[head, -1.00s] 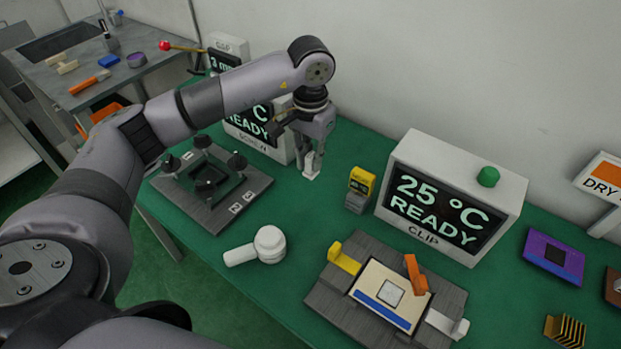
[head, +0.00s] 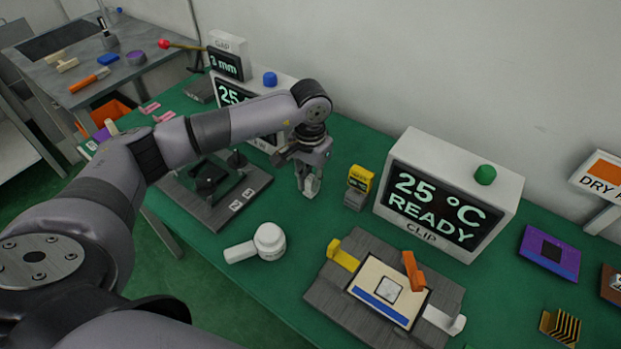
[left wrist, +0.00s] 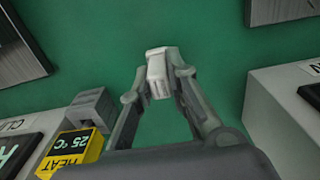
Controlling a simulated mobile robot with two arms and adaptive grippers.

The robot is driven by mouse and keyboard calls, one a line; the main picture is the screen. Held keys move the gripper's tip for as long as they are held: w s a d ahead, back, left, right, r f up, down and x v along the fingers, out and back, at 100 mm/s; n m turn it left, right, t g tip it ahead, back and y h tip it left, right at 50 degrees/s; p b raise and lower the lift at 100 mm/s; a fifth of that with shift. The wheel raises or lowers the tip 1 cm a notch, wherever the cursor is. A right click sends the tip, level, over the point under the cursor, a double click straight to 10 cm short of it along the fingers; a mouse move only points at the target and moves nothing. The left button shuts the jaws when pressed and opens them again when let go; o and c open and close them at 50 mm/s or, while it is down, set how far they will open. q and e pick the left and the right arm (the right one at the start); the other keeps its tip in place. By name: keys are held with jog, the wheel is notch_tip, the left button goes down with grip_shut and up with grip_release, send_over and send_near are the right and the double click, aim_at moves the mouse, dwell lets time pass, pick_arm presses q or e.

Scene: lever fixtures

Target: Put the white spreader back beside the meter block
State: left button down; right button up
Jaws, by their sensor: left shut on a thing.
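The white spreader (head: 309,187) is a small pale block between the fingertips of my left gripper (head: 310,180). In the left wrist view the spreader (left wrist: 157,70) shows between both fingers, which are shut on it. The meter block (head: 359,188), yellow on top with a grey base, stands on the green table to the right of the gripper, apart from it. In the left wrist view the meter block (left wrist: 70,153) is at lower left, its display reading 25 °C. I cannot tell whether the spreader touches the table. My right gripper is not in view.
A large white READY display box (head: 455,195) stands right of the meter block. A grey clip fixture (head: 340,295) lies in front, with a white round-headed tool (head: 268,242) to its left. Another dark fixture (head: 215,205) is left of my gripper. Green table around the spreader is clear.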

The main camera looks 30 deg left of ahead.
aim_at(310, 178)
pick_arm(q)
jog(key=c, duration=1.5)
grip_release()
jog(key=shift+c, duration=0.2)
notch_tip(310, 178, up, 12)
jog(key=b, duration=0.1)
jog(key=shift+b, duration=0.3)
jog(key=shift+r, duration=0.1)
